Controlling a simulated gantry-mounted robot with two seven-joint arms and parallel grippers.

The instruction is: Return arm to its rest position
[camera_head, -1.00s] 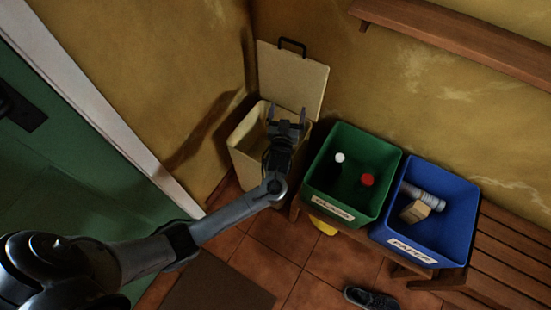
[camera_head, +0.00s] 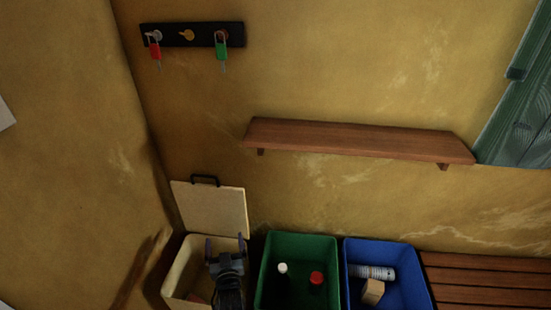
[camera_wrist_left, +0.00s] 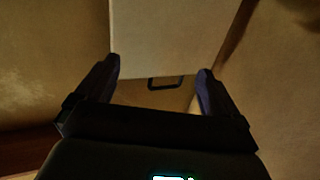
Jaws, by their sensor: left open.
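My left gripper (camera_head: 224,247) is open and empty at the cream bin (camera_head: 180,265), low in the head view. Its two fingers point up toward the bin's raised lid (camera_head: 212,208), which has a dark handle. In the left wrist view my left gripper (camera_wrist_left: 160,80) shows its two fingers apart with nothing between them. The pale lid (camera_wrist_left: 165,38) and its dark handle show beyond the fingers. Most of my left arm is below the head view's edge. My right gripper is not in view.
A green bin (camera_head: 300,243) holding bottles with white and red caps stands right of the cream bin. A blue bin (camera_head: 407,275) beside it holds a grey cylinder and a small box. A wooden shelf (camera_head: 360,140), a key rack (camera_head: 200,34) and a slatted bench (camera_head: 485,282) are nearby.

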